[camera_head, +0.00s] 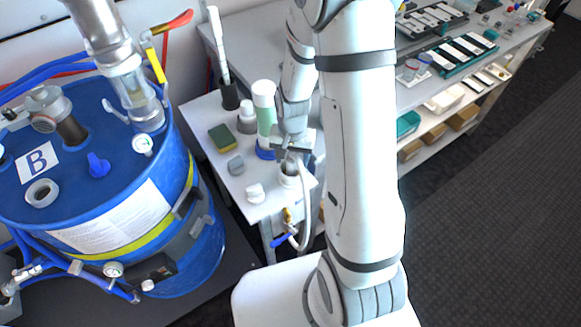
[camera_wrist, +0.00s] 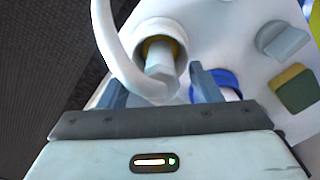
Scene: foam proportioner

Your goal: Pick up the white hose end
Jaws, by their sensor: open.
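The white hose (camera_wrist: 108,45) curves down from the top in the wrist view. Its end, a pale faceted fitting (camera_wrist: 160,60), sits at a round white holder (camera_wrist: 148,28) with a brass-coloured inside. My gripper (camera_wrist: 157,72) is open, its two grey-blue fingers on either side of the hose end. I cannot tell whether they touch it. In the head view my gripper (camera_head: 291,148) is just above the white holder (camera_head: 289,180) at the edge of the small white table. The hose (camera_head: 306,220) hangs down beside it; its end is largely hidden there.
A white-and-green bottle (camera_head: 264,105) in a blue ring stands close behind my gripper. A blue drum (camera_head: 110,190) stands left, a workbench with shelves at right.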

